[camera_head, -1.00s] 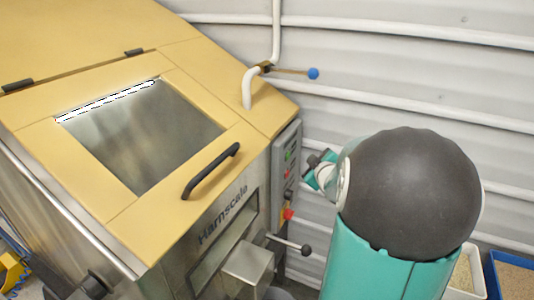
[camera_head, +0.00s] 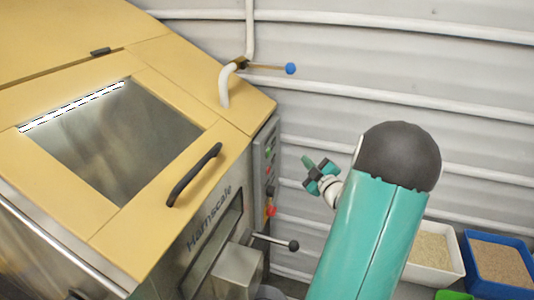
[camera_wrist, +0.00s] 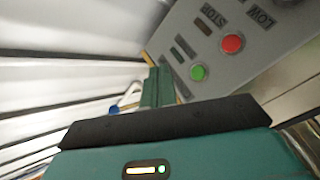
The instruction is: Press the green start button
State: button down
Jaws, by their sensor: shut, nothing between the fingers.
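The green start button (camera_wrist: 198,73) sits on a grey control panel (camera_wrist: 230,48) in the wrist view, just right of my gripper's finger. A red button (camera_wrist: 232,43) is beside it, by the label "STOP". In the head view the panel (camera_head: 265,160) is on the hopper's right side, with the green button (camera_head: 268,151) small on it. My gripper (camera_head: 311,168) is shut and empty, to the right of the panel and apart from it. Its tip also shows in the wrist view (camera_wrist: 157,85).
The hopper (camera_head: 120,150) has a yellow lid with a window and a black handle (camera_head: 195,174). White (camera_head: 436,272) and blue (camera_head: 499,289) bins stand at lower right.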

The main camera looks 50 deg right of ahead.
aim_at(269, 153)
jog(key=w+a, duration=0.3)
jog(key=w, duration=0.5)
jog(key=shift+a, duration=0.25)
jog(key=shift+w, duration=0.15)
dwell(1.7)
jog(key=shift+w+a, duration=0.15)
jog(key=shift+w, duration=0.15)
